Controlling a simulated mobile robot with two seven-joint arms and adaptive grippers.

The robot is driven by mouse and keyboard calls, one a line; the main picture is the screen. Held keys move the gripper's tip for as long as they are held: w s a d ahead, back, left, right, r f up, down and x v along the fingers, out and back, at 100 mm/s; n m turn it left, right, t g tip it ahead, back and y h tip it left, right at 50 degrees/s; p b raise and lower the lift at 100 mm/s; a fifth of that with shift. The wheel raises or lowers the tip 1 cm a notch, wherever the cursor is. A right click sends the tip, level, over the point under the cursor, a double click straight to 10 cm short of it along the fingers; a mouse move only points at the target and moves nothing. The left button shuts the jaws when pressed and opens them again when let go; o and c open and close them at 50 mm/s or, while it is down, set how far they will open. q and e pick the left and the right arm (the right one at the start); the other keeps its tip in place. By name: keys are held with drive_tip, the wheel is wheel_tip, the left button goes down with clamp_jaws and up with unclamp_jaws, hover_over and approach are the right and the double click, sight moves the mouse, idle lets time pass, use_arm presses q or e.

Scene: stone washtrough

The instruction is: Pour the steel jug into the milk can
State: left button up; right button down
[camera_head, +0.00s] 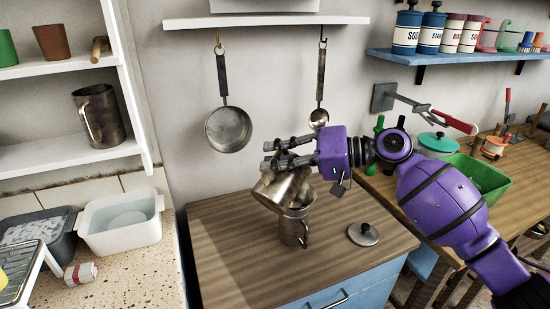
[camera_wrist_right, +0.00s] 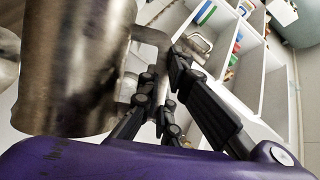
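The steel jug (camera_head: 272,190) is a worn metal vessel, tilted above the milk can (camera_head: 293,228). The milk can is a smaller metal vessel with a side handle, upright on the wooden counter. The jug's lower end overlaps the can's top in the head view, so I cannot tell whether they touch. My right gripper (camera_head: 286,153) is shut on the jug's handle. In the right wrist view the jug (camera_wrist_right: 75,70) fills the left side, with its handle between the gripper fingers (camera_wrist_right: 165,110). Any flow from the jug is hidden. My left gripper is not in view.
A round lid (camera_head: 363,234) with a dark knob lies on the wooden counter (camera_head: 235,245), right of the can. A pan (camera_head: 229,129) and a ladle (camera_head: 318,117) hang behind. Another metal jug (camera_head: 99,116) stands on the left shelf. The counter's front left is clear.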

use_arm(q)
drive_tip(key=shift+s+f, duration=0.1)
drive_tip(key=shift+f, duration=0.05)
use_arm(e)
drive_tip(key=shift+w+d, duration=0.1)
drive_tip(key=shift+w+d+m, duration=0.25)
drive_tip(key=shift+w+m, duration=0.05)
drive_tip(key=shift+m, duration=0.1)
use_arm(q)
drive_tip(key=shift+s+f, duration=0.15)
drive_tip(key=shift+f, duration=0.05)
use_arm(e)
drive_tip(key=shift+y, duration=0.3)
use_arm(q)
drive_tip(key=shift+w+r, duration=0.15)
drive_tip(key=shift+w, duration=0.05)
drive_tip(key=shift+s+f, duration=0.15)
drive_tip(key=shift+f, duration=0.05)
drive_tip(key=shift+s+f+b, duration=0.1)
drive_tip(key=shift+b, duration=0.25)
use_arm(e)
drive_tip(key=shift+w+d, duration=0.1)
drive_tip(key=shift+d, duration=0.05)
